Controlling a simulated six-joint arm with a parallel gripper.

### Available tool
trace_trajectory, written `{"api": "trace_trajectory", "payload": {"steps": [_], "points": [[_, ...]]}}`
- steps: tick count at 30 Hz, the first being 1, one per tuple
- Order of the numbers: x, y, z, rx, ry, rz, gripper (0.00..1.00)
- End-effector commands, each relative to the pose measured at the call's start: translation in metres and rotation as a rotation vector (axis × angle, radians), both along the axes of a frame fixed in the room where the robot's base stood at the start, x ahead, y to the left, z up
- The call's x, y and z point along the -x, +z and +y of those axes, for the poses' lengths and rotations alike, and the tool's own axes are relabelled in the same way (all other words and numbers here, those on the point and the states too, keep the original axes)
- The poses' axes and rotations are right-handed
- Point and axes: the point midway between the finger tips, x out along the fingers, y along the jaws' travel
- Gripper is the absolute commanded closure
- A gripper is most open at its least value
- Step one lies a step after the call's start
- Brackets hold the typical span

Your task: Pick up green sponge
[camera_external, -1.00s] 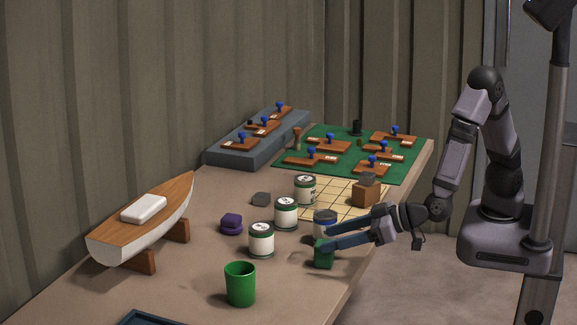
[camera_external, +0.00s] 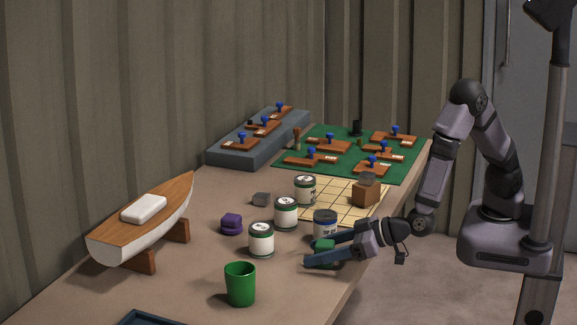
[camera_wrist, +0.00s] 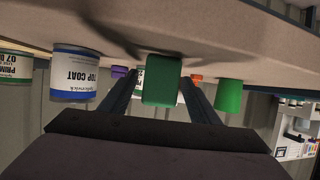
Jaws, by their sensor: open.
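The green sponge (camera_external: 323,244) is a small dark green block near the table's front right edge, partly hidden by my gripper in the external view. My gripper (camera_external: 317,253) is low beside the table edge, open, with one finger on each side of the sponge. In the wrist view the sponge (camera_wrist: 161,82) shows between the two open fingers (camera_wrist: 160,95). I cannot tell whether either finger touches it.
A blue-banded can (camera_external: 325,223) stands close behind the sponge. A green cup (camera_external: 240,284) is at front left. A wooden block (camera_external: 367,192) sits on the gridded mat.

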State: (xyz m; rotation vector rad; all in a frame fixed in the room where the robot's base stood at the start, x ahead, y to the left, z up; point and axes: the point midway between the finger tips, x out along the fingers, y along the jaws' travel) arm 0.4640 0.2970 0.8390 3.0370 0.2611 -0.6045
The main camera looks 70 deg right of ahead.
Motion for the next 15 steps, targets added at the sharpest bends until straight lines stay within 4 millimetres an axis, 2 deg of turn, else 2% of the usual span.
{"api": "trace_trajectory", "payload": {"steps": [6, 15], "points": [[-0.022, -0.011, 0.003, -0.001, -0.003, 0.000, 0.44], [-0.027, -0.013, 0.004, -0.001, 0.000, 0.000, 0.44]]}}
